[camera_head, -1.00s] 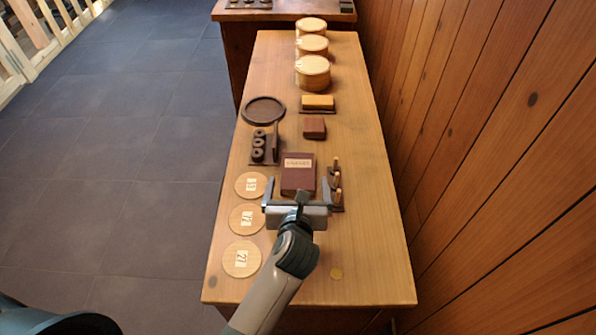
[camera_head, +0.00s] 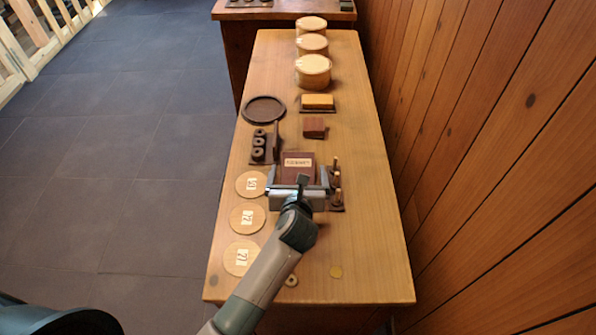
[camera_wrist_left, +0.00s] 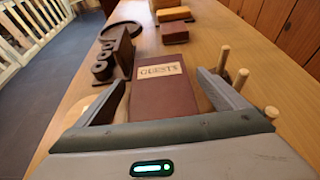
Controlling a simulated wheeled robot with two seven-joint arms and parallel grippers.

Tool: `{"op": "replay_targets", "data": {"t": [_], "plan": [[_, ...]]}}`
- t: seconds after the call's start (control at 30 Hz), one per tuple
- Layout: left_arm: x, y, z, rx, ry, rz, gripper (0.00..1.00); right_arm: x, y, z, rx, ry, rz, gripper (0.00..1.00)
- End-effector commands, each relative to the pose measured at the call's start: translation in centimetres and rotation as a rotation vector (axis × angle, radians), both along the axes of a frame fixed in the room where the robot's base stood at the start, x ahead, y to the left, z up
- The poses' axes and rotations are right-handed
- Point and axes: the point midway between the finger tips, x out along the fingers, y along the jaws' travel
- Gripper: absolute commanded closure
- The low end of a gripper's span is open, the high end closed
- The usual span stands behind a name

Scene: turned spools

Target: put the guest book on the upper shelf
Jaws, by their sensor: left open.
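The guest book (camera_head: 298,165) is a dark red-brown book with a pale "GUESTS" label, lying on the wooden table. It also shows in the left wrist view (camera_wrist_left: 162,97), between the fingers. My left gripper (camera_head: 298,180) is open, with one finger on each side of the book's near part. In the wrist view a small gap shows between the book and each finger (camera_wrist_left: 160,95). The gripper's body hides the book's near edge in the head view. I see no upper shelf that I can be sure of. My right gripper is not in view.
A pegged stand (camera_head: 337,195) is close to the right finger. A dark rack with rings (camera_head: 259,147), a round tray (camera_head: 264,109) and numbered discs (camera_head: 248,219) line the left. Blocks (camera_head: 314,127) and round boxes (camera_head: 313,70) stand farther back. A wooden wall (camera_head: 480,130) borders the right.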

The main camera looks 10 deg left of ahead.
Motion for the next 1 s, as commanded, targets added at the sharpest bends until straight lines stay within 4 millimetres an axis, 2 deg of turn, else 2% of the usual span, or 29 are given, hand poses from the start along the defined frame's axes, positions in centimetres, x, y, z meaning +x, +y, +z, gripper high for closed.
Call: {"op": "replay_targets", "data": {"t": [0.1, 0.2, 0.57, 0.6, 0.63, 0.8, 0.87, 1.0], "plan": [[0.8, 0.2, -0.2, -0.001, -0.001, 0.000, 0.08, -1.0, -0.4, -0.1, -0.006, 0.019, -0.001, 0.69], [0.9, 0.2, -0.3, -0.001, -0.001, 0.000, 0.08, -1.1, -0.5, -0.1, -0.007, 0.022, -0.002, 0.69], [0.8, 0.2, -0.3, -0.001, 0.000, 0.000, 0.08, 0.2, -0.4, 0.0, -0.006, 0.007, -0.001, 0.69], [0.8, 0.2, -0.3, -0.001, 0.000, 0.000, 0.10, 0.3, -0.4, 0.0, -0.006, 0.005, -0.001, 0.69], [0.8, 0.2, -0.3, -0.001, 0.000, 0.000, 0.17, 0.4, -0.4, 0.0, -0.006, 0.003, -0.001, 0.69], [0.8, 0.2, -0.3, -0.001, 0.000, 0.000, 0.58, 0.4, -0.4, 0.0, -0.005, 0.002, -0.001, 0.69], [0.8, 0.2, -0.2, -0.001, -0.002, 0.001, 0.63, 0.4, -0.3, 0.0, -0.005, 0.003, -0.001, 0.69], [0.8, 0.2, -0.2, -0.001, -0.002, 0.001, 0.63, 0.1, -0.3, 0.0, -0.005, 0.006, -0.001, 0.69]]}}
